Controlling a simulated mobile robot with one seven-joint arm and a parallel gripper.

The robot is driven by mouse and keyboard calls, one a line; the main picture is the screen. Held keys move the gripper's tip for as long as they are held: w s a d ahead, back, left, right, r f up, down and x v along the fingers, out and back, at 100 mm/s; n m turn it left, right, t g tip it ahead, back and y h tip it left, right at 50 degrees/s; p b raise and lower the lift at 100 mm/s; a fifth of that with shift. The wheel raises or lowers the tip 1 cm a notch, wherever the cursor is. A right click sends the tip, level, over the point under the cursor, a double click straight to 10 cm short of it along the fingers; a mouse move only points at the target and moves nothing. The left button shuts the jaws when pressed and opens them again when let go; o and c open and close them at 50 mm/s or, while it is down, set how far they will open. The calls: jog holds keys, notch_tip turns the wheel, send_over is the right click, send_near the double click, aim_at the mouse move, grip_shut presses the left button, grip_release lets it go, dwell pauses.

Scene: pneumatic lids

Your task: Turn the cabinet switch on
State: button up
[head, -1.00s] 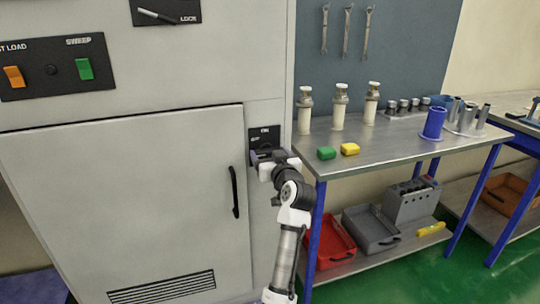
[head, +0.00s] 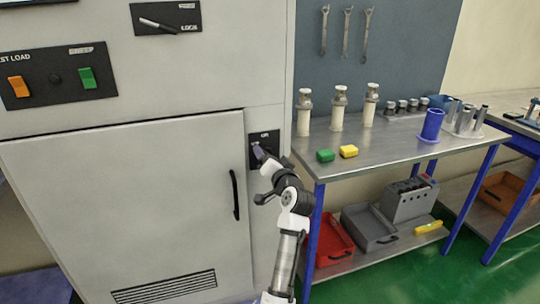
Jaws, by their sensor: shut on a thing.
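The cabinet switch plate (head: 265,136) is a small black panel with white lettering. It is on the grey cabinet's narrow right column in the head view. My gripper (head: 259,152) is at the lower part of this plate, shut on the switch knob. The gripper hides most of the knob, so its exact angle cannot be read. The gripper is turned at a slant against the plate.
The cabinet door (head: 130,210) with its black handle (head: 235,195) is shut, left of my arm. A metal workbench (head: 400,143) stands close on the right, with white-capped cylinders and green and yellow blocks. A red bin (head: 333,243) is below it.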

jog(key=shift+f+m+p, duration=0.15)
jog(key=shift+m+p, duration=2.8)
jog(key=shift+m, duration=1.95)
jog(key=o, duration=1)
jog(key=b+v, duration=0.3)
jog(key=v, duration=1.1)
